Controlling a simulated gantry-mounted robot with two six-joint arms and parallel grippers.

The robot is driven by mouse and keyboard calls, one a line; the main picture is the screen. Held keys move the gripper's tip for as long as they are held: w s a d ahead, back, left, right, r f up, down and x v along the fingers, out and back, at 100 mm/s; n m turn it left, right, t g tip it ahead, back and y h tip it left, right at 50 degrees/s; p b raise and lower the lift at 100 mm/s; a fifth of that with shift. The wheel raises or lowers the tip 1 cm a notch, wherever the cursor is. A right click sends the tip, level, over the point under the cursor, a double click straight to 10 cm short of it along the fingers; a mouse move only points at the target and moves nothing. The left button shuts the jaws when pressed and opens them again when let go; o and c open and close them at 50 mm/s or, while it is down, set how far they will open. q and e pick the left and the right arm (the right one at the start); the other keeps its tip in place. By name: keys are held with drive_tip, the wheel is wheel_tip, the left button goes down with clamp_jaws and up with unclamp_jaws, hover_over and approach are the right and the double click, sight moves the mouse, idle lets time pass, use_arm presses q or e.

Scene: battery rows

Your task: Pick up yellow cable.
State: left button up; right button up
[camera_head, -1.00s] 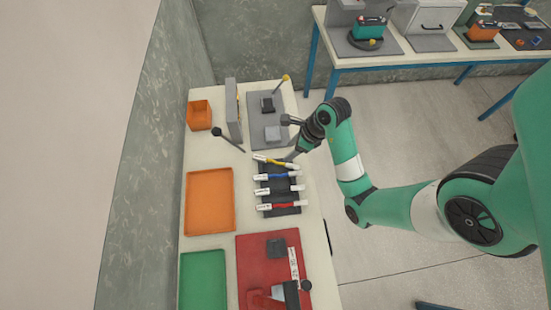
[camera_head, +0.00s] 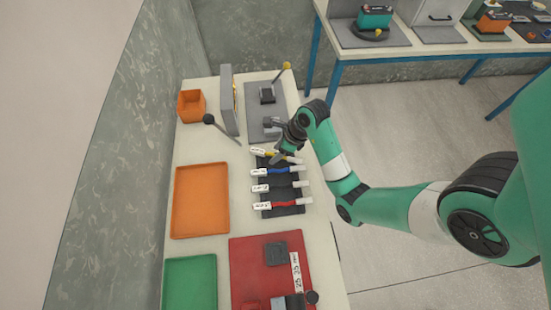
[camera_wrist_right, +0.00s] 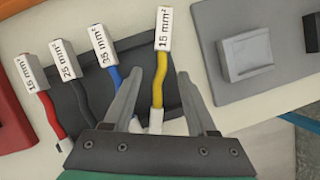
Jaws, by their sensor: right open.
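The yellow cable (camera_wrist_right: 159,72) has a white label reading 15 mm² at one end and a white sleeve at the other. It lies as the top one in a row on a dark holder (camera_head: 285,178). My right gripper (camera_head: 281,158) is over it in the head view and partly hides it. In the right wrist view my right gripper (camera_wrist_right: 157,80) is open, with the yellow cable between its spread fingers and no visible grip on it. I cannot tell how far the fingertips are above it. My left gripper is not in view.
Beside it lie a blue cable (camera_head: 283,171), a black cable (camera_head: 280,187) and a red cable (camera_head: 281,204). A grey fixture (camera_head: 254,127) stands above. An orange tray (camera_head: 227,202) is to the left, a red plate (camera_head: 243,262) below.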

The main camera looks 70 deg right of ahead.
drive_tip(key=shift+w+f, duration=0.1)
clamp_jaws()
idle(0.5)
drive_tip(key=shift+r+p, duration=0.5)
drive_tip(key=shift+r, duration=0.2)
drive_tip(key=r+p, duration=0.2)
drive_tip(key=r, duration=0.1)
drive_tip(key=shift+s, duration=0.2)
drive_tip(key=s+a+r+p, duration=0.4)
drive_tip(key=s+r+p, duration=0.5)
drive_tip(key=s+p, duration=0.35)
wheel_tip(320, 180, up, 22)
drive_tip(key=p, duration=2.1)
drive_tip(key=shift+s+d, duration=0.15)
drive_tip(key=shift+s, duration=0.2)
